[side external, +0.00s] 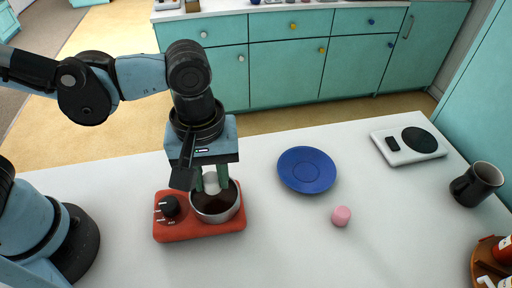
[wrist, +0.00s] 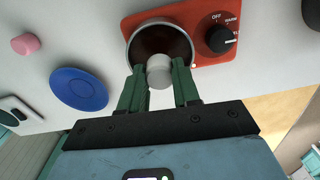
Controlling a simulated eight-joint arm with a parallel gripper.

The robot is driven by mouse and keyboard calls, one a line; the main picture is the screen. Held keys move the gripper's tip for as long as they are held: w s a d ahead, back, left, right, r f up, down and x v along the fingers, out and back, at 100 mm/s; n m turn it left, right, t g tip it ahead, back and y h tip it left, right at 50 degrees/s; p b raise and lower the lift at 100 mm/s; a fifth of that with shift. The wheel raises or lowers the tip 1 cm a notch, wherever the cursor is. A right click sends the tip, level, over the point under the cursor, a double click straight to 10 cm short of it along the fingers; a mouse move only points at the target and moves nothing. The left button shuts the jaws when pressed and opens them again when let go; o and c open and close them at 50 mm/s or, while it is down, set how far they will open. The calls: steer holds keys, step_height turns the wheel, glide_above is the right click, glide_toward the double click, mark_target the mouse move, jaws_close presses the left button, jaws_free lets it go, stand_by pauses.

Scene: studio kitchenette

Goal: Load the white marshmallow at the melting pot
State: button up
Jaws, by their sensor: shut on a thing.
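The white marshmallow (wrist: 159,72) is between the fingertips of my gripper (wrist: 159,88), which is shut on it. In the side external view the marshmallow (side external: 211,182) shows between the green fingers of my gripper (side external: 211,180), over the melting pot. The melting pot (side external: 229,212) is a round metal bowl with dark brown contents, set in a red base with a black knob. In the wrist view the pot (wrist: 133,35) lies just beyond the marshmallow, which overlaps its near rim. I cannot tell whether the marshmallow touches the contents.
A pink marshmallow (side external: 341,216) stands on the white counter, right of the pot. An empty blue plate (side external: 307,169) lies behind it. A white scale-like device (side external: 409,146), a dark mug (side external: 476,184) and a brown tray (side external: 484,262) with bottles are farther right. The front middle counter is clear.

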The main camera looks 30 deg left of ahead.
mark_target(211, 177)
steer(key=shift+r, duration=2.15)
